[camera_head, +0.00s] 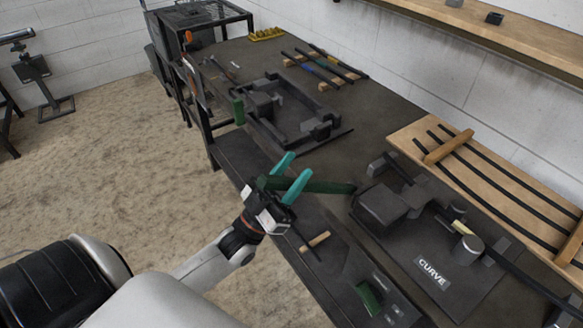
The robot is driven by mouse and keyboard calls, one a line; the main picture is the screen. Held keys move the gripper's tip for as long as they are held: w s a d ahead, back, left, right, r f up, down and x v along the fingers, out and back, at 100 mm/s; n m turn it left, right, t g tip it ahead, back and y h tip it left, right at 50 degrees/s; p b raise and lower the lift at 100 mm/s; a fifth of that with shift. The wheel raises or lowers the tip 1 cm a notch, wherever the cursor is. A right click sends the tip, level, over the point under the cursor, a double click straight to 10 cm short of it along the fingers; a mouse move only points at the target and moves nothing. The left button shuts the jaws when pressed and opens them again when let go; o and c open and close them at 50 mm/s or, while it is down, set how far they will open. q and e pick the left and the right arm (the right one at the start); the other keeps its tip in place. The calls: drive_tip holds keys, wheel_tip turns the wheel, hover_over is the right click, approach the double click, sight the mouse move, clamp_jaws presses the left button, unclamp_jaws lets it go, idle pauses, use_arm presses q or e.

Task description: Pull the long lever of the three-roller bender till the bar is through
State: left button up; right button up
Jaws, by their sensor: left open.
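The three-roller bender (382,204) stands on a dark plate labelled CURVE, at the right of the head view. Its grey rollers (467,249) show beside a dark bar (515,272) with a yellow mark, which runs off toward the lower right. A long dark green lever (330,187) sticks out to the left from near the bender. My left gripper (300,164) is open at the lever's left end, its teal fingers on either side of the green grip. I cannot tell whether they touch it. My right gripper is not in view.
A dark fixture (290,115) with a green-handled part sits farther back on the bench. A wooden board (490,180) with curved dark bars lies at the right. A wooden-handled tool (314,241) lies near the bench front. Open floor is at left.

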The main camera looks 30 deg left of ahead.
use_arm(q)
drive_tip(key=shift+c, duration=0.5)
clamp_jaws()
drive_tip(key=shift+w+r, duration=0.1)
